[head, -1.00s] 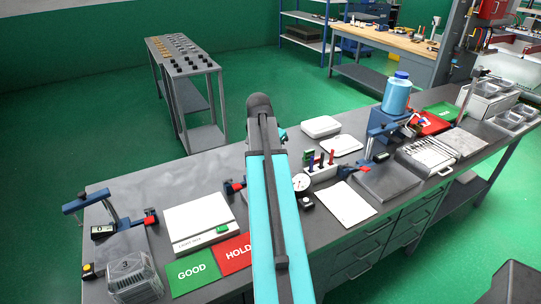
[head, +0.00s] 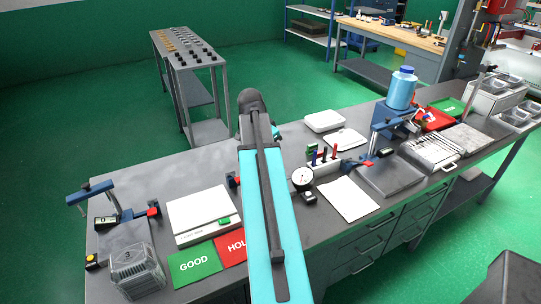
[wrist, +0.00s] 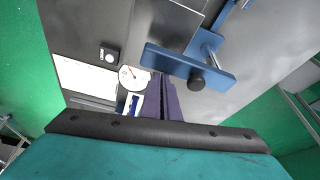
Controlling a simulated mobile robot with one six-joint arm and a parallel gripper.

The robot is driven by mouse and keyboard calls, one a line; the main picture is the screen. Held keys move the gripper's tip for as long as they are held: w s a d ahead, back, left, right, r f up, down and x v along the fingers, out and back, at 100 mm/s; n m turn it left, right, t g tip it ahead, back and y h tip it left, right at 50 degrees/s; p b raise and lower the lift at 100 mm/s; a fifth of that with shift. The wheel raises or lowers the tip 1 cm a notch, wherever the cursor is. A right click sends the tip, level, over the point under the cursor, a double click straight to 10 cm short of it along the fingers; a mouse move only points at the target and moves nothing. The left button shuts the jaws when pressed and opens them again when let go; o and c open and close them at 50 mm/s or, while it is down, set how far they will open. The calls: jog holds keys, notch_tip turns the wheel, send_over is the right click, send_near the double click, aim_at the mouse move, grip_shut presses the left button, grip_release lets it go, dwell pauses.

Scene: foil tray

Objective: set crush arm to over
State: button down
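In the wrist view a blue arm-like bracket (wrist: 190,66) with a round black knob lies just beyond my gripper (wrist: 163,80). The gripper's dark fingers lie side by side with nothing seen between them; they look shut and apart from the bracket. In the head view my own arm covers the gripper and this middle part of the bench. Blue arms also stand at the left (head: 92,192) and right (head: 381,128) of the bench, each with a red-ended part. No label tells which is the crush arm. A clear foil tray-like container (head: 137,272) stands at front left.
A dial gauge (head: 302,178) and pen holder (head: 328,168) stand right of my arm, near a white sheet (head: 347,199). A white light box (head: 203,214) and green GOOD card (head: 194,264) lie left. A blue bottle (head: 402,90) stands at the back right.

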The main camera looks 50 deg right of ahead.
jog(key=shift+w+a+f, duration=0.1)
jog(key=shift+a+f, duration=0.05)
jog(key=shift+a, duration=0.15)
jog(key=d, duration=0.1)
jog(key=s+d, duration=0.1)
jog(key=d, duration=0.2)
jog(key=shift+s, duration=0.3)
jog(key=shift+s+r, duration=0.1)
jog(key=shift+r, duration=0.35)
jog(key=b+v, duration=0.2)
jog(key=v, duration=0.7)
jog(key=shift+w+r, duration=0.15)
jog(key=shift+w, duration=0.2)
jog(key=shift+s, duration=0.1)
